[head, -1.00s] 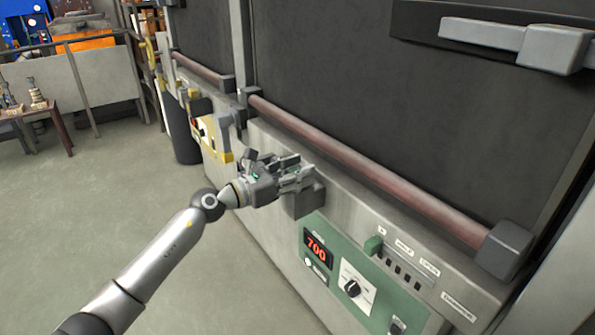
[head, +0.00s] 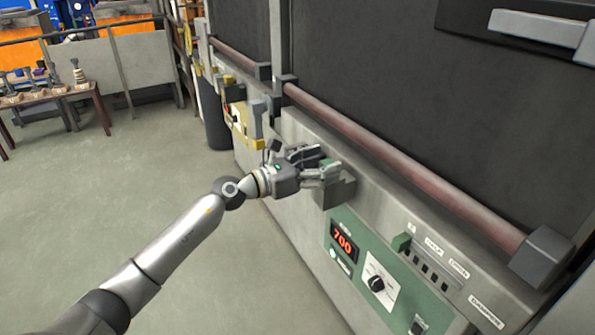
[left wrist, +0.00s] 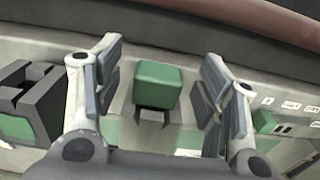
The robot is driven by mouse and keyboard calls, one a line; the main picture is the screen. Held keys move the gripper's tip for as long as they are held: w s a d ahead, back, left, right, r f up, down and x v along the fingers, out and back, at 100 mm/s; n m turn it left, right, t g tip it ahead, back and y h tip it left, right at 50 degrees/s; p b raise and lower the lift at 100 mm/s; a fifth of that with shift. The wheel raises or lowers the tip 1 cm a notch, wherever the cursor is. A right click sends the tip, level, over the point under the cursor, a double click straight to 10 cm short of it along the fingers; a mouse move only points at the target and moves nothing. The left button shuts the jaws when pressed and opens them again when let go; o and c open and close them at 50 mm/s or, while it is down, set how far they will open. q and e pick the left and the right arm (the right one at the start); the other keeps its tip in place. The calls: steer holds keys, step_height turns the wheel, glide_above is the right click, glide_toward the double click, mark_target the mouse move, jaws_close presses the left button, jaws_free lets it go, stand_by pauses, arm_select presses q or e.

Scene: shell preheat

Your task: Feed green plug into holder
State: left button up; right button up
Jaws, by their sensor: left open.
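The green plug (left wrist: 158,85) is a rounded green block in the middle of the left wrist view, with dark parts below it. In the head view a small piece of it (head: 328,163) shows by the fingertips. My left gripper (head: 325,172) is open, with its fingers (left wrist: 160,90) either side of the plug and gaps on both sides. A dark grey block (head: 340,191) sticks out of the furnace front just below the fingers. A slotted dark grey holder (left wrist: 38,85) stands left of the gripper in the left wrist view. Whether the plug touches anything below is unclear.
A reddish handle bar (head: 400,157) runs along the furnace above the gripper. A green control panel (head: 385,285) showing 700 and a small green knob (head: 401,242) lie to the right. The floor (head: 140,195) at left is open. A small table (head: 60,98) stands farther back.

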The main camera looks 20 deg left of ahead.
arm_select(q)
steer(key=v, duration=0.9)
steer(key=shift+s+a, duration=0.25)
